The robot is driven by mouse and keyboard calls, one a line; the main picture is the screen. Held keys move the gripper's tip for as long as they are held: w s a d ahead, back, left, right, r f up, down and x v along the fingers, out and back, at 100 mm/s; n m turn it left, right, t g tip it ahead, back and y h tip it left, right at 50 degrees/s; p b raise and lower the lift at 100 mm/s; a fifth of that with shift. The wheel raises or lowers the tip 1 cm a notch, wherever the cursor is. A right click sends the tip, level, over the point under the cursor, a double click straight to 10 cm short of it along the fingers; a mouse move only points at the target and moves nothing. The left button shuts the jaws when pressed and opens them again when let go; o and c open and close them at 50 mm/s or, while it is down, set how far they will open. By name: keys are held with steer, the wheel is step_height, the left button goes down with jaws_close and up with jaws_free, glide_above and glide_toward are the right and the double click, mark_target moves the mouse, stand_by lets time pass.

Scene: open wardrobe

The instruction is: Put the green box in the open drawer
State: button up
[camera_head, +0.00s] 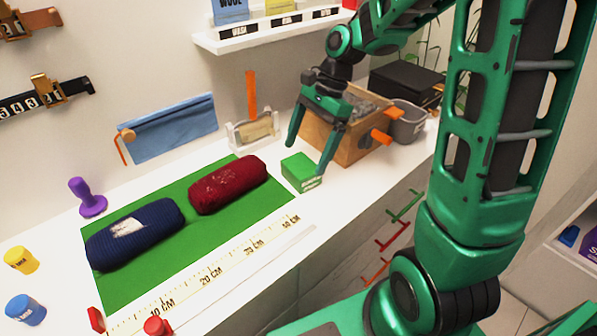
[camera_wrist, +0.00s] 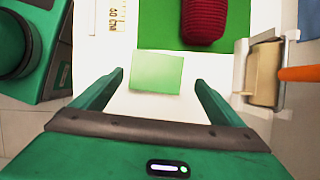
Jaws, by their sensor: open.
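The green box (camera_head: 301,171) sits on the white counter, just off the right end of the green mat. My gripper (camera_head: 307,160) is open, pointing down above and close to the box in the head view. In the wrist view the green box (camera_wrist: 157,72) lies ahead of and between the open fingers (camera_wrist: 160,82), with nothing held. A wooden drawer-like box (camera_head: 345,140) with orange handles stands on the counter behind my gripper, holding grey contents. Colored handles (camera_head: 392,237) show on the counter front; I cannot tell whether a drawer there is open.
A red rolled knit (camera_head: 228,184) and a blue one (camera_head: 135,233) lie on the green mat (camera_head: 160,272). A ruler strip (camera_head: 211,278) runs along its front. A small holder with an orange handle (camera_head: 252,130) and a grey bin (camera_head: 407,121) stand near the box.

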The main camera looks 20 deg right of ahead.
mark_target(302, 164)
steer(key=x, duration=0.5)
steer(key=shift+s, duration=0.3)
steer(key=shift+r, duration=0.1)
steer(key=shift+c, duration=0.3)
steer(key=c, duration=1.2)
